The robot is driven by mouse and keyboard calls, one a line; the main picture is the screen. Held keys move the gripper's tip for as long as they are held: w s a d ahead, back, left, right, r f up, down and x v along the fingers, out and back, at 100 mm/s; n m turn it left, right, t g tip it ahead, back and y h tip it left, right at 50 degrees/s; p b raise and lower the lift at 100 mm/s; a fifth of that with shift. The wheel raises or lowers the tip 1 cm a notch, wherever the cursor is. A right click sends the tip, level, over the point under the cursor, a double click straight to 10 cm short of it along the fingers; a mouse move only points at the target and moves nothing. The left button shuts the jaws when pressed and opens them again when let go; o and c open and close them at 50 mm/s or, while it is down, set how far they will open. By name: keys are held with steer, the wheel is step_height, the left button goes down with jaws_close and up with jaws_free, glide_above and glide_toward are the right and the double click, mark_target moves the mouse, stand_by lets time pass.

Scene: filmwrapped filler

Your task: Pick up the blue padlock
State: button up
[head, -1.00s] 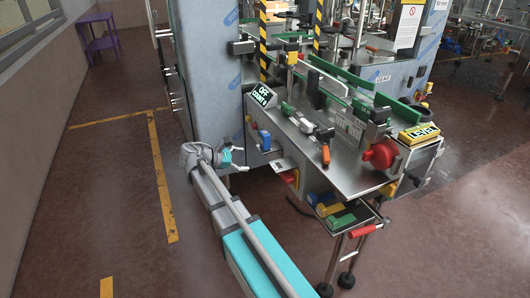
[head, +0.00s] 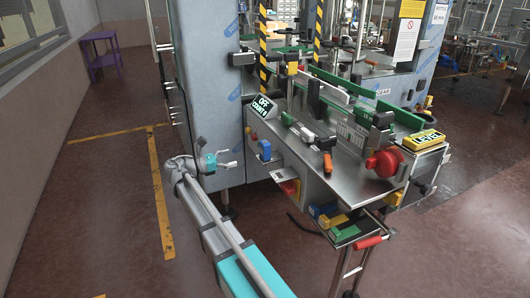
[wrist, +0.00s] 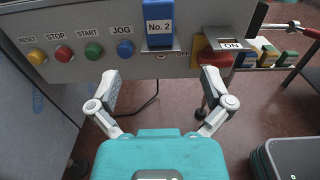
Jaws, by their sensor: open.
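A blue padlock (wrist: 158,22) with a white "No. 2" label hangs on the grey control panel in the wrist view, right of the JOG button. In the head view a blue item on the machine's front side (head: 265,150) appears to be the same padlock. My gripper (wrist: 160,82) is open and empty, its two fingers spread below the padlock in the picture, not touching it. In the head view my gripper (head: 229,160) is left of the padlock, in front of the machine.
The panel carries RESET, STOP, START and JOG buttons (wrist: 93,51) left of the padlock. A red and yellow ON/OFF switch (wrist: 212,50) is close on its right. The low tray (head: 346,236) projects from the machine. Open floor (head: 100,215) is at the left.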

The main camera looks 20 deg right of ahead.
mark_target(261, 148)
steer(key=d, duration=0.8)
steer(key=shift+w, duration=0.15)
steer(key=shift+w+d+r, duration=0.1)
steer(key=shift+d, duration=1.2)
steer(key=shift+w+d+r, duration=0.1)
steer(key=shift+d, duration=1.2)
steer(key=shift+c, duration=0.3)
steer(key=c, duration=1.2)
steer(key=shift+r+p, duration=0.2)
steer(key=shift+p, duration=0.2)
steer(key=shift+c, duration=0.2)
